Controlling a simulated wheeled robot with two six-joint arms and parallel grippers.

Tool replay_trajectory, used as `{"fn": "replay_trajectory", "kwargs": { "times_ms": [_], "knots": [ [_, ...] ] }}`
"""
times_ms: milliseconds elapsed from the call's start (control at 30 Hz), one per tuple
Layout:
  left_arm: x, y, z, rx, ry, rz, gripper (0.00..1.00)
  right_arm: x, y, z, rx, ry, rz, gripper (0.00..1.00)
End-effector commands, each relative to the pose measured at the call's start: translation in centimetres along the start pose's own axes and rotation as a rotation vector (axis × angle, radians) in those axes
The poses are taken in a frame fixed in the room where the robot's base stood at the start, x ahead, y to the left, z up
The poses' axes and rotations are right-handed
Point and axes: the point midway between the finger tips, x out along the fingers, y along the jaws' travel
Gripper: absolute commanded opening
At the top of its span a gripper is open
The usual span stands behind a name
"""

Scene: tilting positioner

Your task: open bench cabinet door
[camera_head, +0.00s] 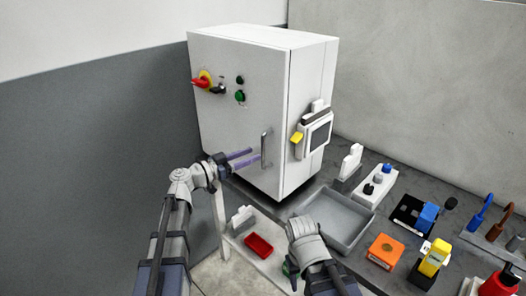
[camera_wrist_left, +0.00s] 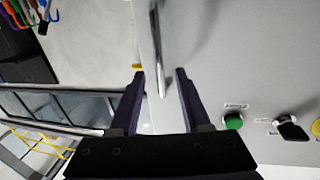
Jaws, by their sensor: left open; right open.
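The white bench cabinet (camera_head: 225,125) stands at the back of the bench. Its front door looks flush and shut. A vertical bar door handle (camera_head: 265,149) is on the lower right of the door; it also shows in the left wrist view (camera_wrist_left: 157,55). My left gripper (camera_head: 250,157) is open in front of the door, its fingers pointing at the handle. In the left wrist view the handle's end lies between the two fingertips (camera_wrist_left: 160,73), with no finger visibly touching it. My right gripper (camera_head: 292,274) is low over the bench front, mostly hidden by its wrist, and open.
A side panel (camera_head: 318,133) sticks out to the right.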

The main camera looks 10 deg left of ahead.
Motion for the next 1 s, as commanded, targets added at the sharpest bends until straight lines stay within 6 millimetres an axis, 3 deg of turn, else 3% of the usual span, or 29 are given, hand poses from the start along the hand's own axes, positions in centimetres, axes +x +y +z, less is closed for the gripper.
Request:
{"fn": "replay_trajectory", "kwargs": {
  "times_ms": [100,300,767,1000],
  "knots": [
    [2.2,-0.1,0.0,0.000,-0.001,0.004,0.47,0.0,0.0,0.0,0.000,0.000,0.000,0.50],
    [4.7,-0.1,0.0,-0.001,-0.001,0.002,0.47,0.0,0.0,0.0,0.000,0.000,0.000,0.50],
    [5.7,0.1,0.0,-0.001,-0.001,0.001,0.47,0.0,0.0,0.0,0.000,0.000,0.000,0.50],
    [5.7,0.1,0.0,-0.001,-0.001,0.001,0.20,0.0,0.0,0.0,0.000,0.000,0.000,0.50]
  ]
}}
